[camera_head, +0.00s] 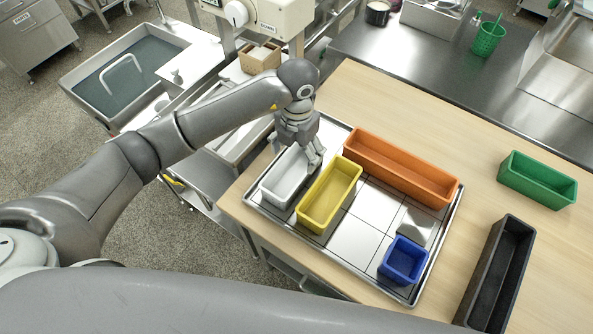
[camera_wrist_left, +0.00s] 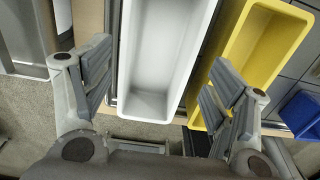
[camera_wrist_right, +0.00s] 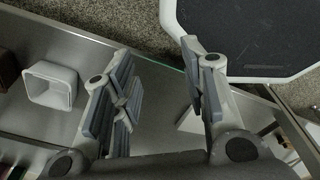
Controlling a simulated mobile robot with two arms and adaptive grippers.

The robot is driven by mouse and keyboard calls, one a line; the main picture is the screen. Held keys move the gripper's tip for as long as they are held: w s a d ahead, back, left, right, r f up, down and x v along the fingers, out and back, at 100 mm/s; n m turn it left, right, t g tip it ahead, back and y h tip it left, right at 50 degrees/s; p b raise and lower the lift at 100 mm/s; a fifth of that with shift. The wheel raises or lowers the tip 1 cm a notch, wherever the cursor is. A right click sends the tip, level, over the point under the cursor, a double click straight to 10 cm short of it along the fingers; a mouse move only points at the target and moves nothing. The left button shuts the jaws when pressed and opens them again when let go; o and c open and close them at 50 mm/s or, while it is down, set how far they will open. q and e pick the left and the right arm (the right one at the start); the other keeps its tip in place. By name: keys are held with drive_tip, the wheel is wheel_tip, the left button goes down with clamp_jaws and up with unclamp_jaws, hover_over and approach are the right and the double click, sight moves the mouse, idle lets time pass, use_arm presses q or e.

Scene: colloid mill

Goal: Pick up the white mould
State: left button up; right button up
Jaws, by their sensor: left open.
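The white mould (camera_head: 287,181) is a long open box at the left side of a metal tray (camera_head: 345,247) on the wooden table. It also shows in the left wrist view (camera_wrist_left: 161,60), between the fingers. My left gripper (camera_head: 313,160) is over the far end of the white mould, pointing down. In the left wrist view it is open (camera_wrist_left: 150,85), with one finger on each side of the mould, and no grip on it shows. My right gripper (camera_wrist_right: 160,90) is out of the head view. In the right wrist view its fingers are apart with nothing between them.
A yellow mould (camera_head: 330,194) stands close beside the white one. An orange mould (camera_head: 400,167) and a blue mould (camera_head: 404,261) are also on the tray. A green mould (camera_head: 537,180) and a black mould (camera_head: 497,272) are on the table to the right. A sink (camera_head: 125,75) is at left.

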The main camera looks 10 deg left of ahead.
sight(294, 177)
use_arm(q)
wheel_tip(294, 177, down, 2)
drive_tip(key=shift+s+f+p, duration=0.1)
drive_tip(key=shift+f+p, duration=0.1)
drive_tip(key=shift+p, duration=0.1)
drive_tip(key=shift+s+a+f+p, duration=0.15)
drive_tip(key=shift+f+p, duration=0.15)
drive_tip(key=shift+f, duration=0.05)
drive_tip(key=f, duration=0.1)
drive_tip(key=f+p, duration=0.1)
drive_tip(key=f, duration=0.1)
drive_tip(key=shift+s+a+f, duration=0.2)
drive_tip(key=shift+s+f, duration=0.1)
drive_tip(key=shift+f, duration=0.4)
use_arm(e)
drive_tip(key=r, duration=0.2)
drive_tip(key=shift+w+a+r, duration=0.2)
drive_tip(key=shift+a+r, duration=0.15)
drive_tip(key=shift+r, duration=0.05)
use_arm(q)
drive_tip(key=shift+w, duration=0.1)
drive_tip(key=shift+c, duration=0.2)
drive_tip(key=c, duration=0.9)
use_arm(e)
drive_tip(key=shift+s, duration=0.1)
use_arm(q)
drive_tip(key=shift+r, duration=0.15)
